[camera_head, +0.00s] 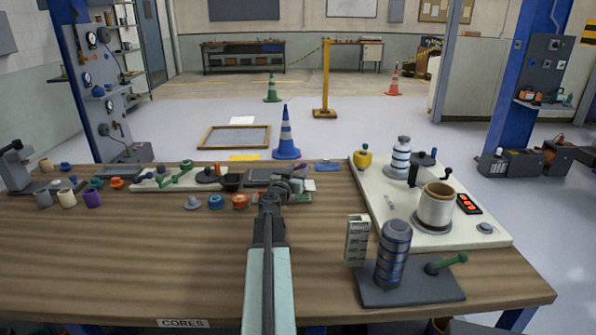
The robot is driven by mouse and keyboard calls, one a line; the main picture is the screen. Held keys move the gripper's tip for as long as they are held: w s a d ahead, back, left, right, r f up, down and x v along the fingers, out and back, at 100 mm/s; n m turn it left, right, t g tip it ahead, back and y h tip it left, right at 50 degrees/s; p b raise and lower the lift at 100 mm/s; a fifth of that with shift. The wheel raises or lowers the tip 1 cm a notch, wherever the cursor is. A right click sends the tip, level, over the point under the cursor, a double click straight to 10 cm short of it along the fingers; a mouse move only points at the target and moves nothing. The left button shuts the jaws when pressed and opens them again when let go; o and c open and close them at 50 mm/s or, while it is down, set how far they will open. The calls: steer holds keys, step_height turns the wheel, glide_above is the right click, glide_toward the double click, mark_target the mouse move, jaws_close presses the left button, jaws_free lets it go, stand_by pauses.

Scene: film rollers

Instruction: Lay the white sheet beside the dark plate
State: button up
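My gripper (287,185) is small in the picture, over the middle of the wooden table's far half; whether its fingers are open or shut cannot be made out. A dark plate (262,176) lies flat on the table just behind it, partly hidden by the gripper and wrist. A small pale sheet-like piece (306,197) with some green shows close to the right of the gripper; I cannot tell whether it is the white sheet or whether it is held. Another dark flat plate (122,171) lies at the table's far left.
Small coloured cores (92,197) and tools crowd the table's left and far edge. A cream machine base (480,238) with a roller fills the right. A grey stand (408,284) holds a striped cylinder near the front right. The front left wood is clear.

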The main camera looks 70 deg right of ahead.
steer(key=shift+s+a+f, duration=0.15)
steer(key=shift+a+f, duration=0.1)
steer(key=shift+a, duration=0.05)
steer(key=a, duration=0.2)
steer(key=a+p, duration=0.1)
steer(key=a, duration=0.1)
steer(key=a+r, duration=0.1)
steer(key=a, duration=0.1)
steer(key=shift+w+a, duration=0.2)
steer(key=shift+a, duration=0.3)
steer(key=shift+d, duration=0.1)
steer(key=shift+w+p, duration=0.15)
steer(key=shift+p, duration=0.15)
